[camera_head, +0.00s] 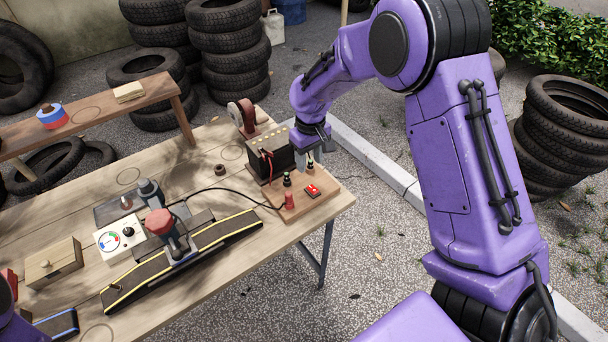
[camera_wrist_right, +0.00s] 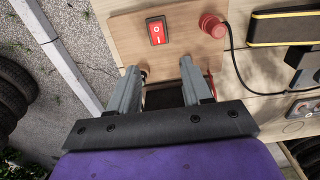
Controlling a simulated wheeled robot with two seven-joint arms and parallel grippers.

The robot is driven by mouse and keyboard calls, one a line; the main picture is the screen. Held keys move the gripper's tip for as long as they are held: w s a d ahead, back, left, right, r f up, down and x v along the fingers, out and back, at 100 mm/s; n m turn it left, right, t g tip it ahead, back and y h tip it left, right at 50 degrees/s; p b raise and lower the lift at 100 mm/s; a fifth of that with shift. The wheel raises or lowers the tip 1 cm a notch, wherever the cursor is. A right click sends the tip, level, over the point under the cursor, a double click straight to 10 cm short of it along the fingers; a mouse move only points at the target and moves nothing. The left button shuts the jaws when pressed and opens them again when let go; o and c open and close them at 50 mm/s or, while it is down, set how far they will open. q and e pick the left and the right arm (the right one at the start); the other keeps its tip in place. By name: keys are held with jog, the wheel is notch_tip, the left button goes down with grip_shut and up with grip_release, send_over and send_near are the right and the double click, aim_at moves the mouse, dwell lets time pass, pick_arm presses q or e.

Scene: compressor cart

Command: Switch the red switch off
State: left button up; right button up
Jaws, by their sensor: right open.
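The red switch (camera_head: 312,190) is a small rocker on a wooden board (camera_head: 322,204) at the right end of the workbench. In the right wrist view the red switch (camera_wrist_right: 157,31) shows white marks in a dark frame; which side is pressed in I cannot tell. My right gripper (camera_head: 310,158) is open and empty above the board, behind the switch in the head view. In the wrist view its fingertips (camera_wrist_right: 159,70) are apart, with the switch beyond them and no contact visible. Only a purple piece of my left arm shows at the lower left edge; its jaws cannot be made out.
A red knob (camera_head: 290,201) stands left of the switch and shows in the wrist view (camera_wrist_right: 212,26). A dark battery-like box (camera_head: 268,155) and small terminals (camera_head: 287,180) are close to my right gripper. A black cable, yellow-edged ramp (camera_head: 225,231) and gauge panel (camera_head: 119,238) lie further left.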

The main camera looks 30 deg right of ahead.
aim_at(311, 187)
jog(key=f, duration=0.6)
jog(key=f+p, duration=0.1)
jog(key=f, duration=0.2)
jog(key=shift+s+d+f, duration=0.1)
jog(key=shift+s, duration=0.2)
jog(key=shift+s, duration=0.1)
grip_shut()
